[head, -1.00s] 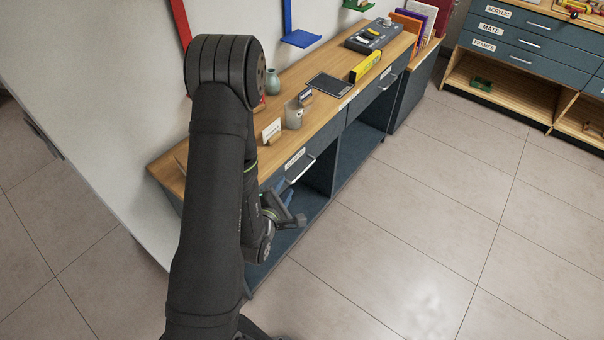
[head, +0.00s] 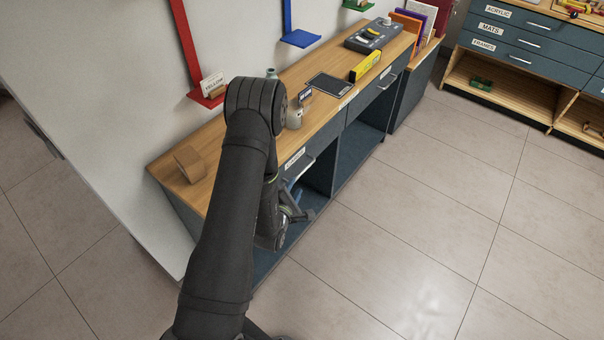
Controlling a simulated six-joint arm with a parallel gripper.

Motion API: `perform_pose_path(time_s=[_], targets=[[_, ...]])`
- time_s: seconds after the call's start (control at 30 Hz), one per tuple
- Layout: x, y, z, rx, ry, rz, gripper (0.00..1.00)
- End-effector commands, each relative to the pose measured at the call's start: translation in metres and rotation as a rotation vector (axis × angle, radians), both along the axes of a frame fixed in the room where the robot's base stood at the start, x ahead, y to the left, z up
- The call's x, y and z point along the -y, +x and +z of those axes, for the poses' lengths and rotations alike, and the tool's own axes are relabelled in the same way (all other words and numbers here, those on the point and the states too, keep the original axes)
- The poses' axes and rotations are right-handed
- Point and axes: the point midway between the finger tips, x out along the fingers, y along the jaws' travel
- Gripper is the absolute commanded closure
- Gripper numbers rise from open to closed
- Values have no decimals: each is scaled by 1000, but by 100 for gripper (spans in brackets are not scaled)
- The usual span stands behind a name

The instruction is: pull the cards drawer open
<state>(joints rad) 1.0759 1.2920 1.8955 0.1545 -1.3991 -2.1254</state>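A dark drawer front (head: 311,152) with a white label and a pale bar handle (head: 301,174) is under the near part of the wooden bench top. The label is too small to read, so I cannot tell if it says cards. My gripper (head: 291,196) is low in front of this drawer, close to the handle. My own arm hides part of the gripper and the drawer's left part. I cannot tell whether the fingers touch the handle or how far apart they are. The drawer looks shut or nearly so.
Another labelled drawer (head: 372,98) is farther along the bench. A grey cup (head: 294,118), a dark tablet-like panel (head: 330,86), a yellow box (head: 366,66) and a wooden block (head: 190,162) stand on top. Tiled floor (head: 410,220) to the right is clear.

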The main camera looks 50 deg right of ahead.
Motion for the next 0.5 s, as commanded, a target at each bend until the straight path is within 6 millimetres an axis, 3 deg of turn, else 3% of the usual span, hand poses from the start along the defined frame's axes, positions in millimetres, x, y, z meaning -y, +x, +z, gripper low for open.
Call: perform_pose_path(time_s=[0.3,0.5], targets=[[59,20,-13,0,-2,-1,68],[77,27,-18,0,0,0,68]])
